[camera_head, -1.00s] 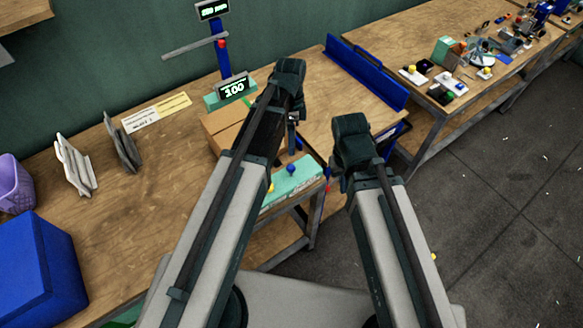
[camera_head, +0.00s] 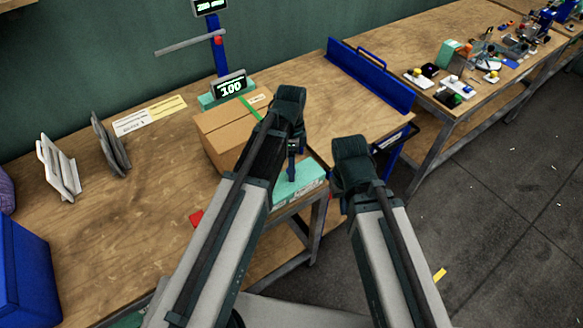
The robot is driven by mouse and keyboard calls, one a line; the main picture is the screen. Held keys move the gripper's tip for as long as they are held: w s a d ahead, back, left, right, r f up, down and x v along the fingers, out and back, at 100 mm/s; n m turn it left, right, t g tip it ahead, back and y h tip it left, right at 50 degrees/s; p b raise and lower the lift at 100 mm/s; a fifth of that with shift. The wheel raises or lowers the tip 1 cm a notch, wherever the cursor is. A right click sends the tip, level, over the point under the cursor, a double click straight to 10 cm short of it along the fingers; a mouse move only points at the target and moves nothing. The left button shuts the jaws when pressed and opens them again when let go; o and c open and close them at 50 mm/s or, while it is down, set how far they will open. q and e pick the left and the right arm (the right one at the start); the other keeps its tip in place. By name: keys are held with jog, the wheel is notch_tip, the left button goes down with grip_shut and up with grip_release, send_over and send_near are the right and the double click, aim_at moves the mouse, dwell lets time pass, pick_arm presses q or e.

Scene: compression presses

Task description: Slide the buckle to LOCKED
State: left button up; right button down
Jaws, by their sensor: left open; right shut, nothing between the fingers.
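A mint-green panel (camera_head: 302,186) sits at the front edge of the bench, below my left gripper. I cannot make out a buckle or a LOCKED mark; my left arm covers part of this area. My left gripper (camera_head: 292,165) points down over the panel, close to a small blue knob that I can hardly separate from the fingers. It is open, and I cannot tell whether it touches the knob. My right gripper (camera_head: 350,180) is off the bench front, to the right of the panel. It is shut and empty, its fingers mostly hidden by the wrist.
A cardboard box (camera_head: 215,130) with green tape stands behind my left arm. A display (camera_head: 230,86) and blue post stand behind it. Grey racks (camera_head: 60,170) and a blue bin (camera_head: 25,270) are at left. A blue rail (camera_head: 370,78) lines the right part.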

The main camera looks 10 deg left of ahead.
pick_arm(q)
jog(key=shift+c, duration=0.3)
grip_shut()
dwell(1.1)
